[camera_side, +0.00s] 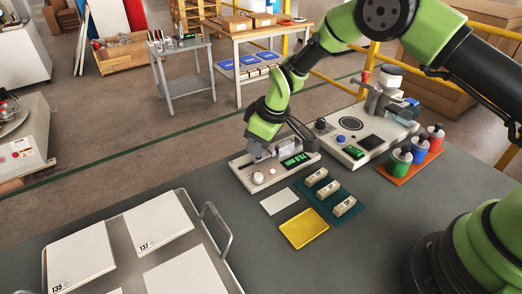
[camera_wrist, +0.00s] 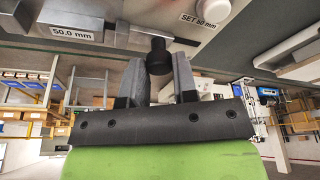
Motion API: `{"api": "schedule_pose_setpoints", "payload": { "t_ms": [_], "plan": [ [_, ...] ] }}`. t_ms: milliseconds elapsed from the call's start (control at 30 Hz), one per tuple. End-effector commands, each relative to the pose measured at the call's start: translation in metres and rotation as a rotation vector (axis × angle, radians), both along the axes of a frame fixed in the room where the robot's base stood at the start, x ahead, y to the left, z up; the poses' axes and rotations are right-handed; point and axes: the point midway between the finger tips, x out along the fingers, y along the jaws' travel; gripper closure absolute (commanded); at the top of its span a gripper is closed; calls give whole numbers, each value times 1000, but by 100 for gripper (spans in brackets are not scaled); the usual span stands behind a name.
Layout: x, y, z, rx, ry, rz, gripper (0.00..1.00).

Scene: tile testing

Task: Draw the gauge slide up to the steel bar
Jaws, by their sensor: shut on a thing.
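The gauge (camera_side: 275,172) is a pale instrument with a lit green display, standing on the dark bench; its digits are too small to read surely. My gripper (camera_side: 262,148) is down over its back left part and hides much of the slide. In the wrist view my gripper (camera_wrist: 158,68) has its grey fingers on both sides of a dark round knob (camera_wrist: 158,48), shut on it. The knob seems to belong to the gauge slide (camera_wrist: 130,33), a metal part beside it. A steel bar appears at the upper left, near a "50.0 mm" label (camera_wrist: 74,33); whether slide and bar touch is unclear.
A "SET 50 mm" label (camera_wrist: 205,20) is on the gauge body. In front lie a green mat (camera_side: 322,203) with small blocks, a yellow tray (camera_side: 303,229) and a white card (camera_side: 279,202). A tile rack (camera_side: 212,262) stands front left; bottles stand on an orange tray (camera_side: 408,172) at right.

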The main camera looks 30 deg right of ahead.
Motion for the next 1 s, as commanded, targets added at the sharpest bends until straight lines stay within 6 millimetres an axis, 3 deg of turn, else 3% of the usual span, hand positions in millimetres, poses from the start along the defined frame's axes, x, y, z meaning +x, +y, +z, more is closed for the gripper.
{"api": "schedule_pose_setpoints", "payload": {
  "t_ms": [1000],
  "plan": [
    [0, -24, 1, -1, -1, 1, 90]
  ]
}}
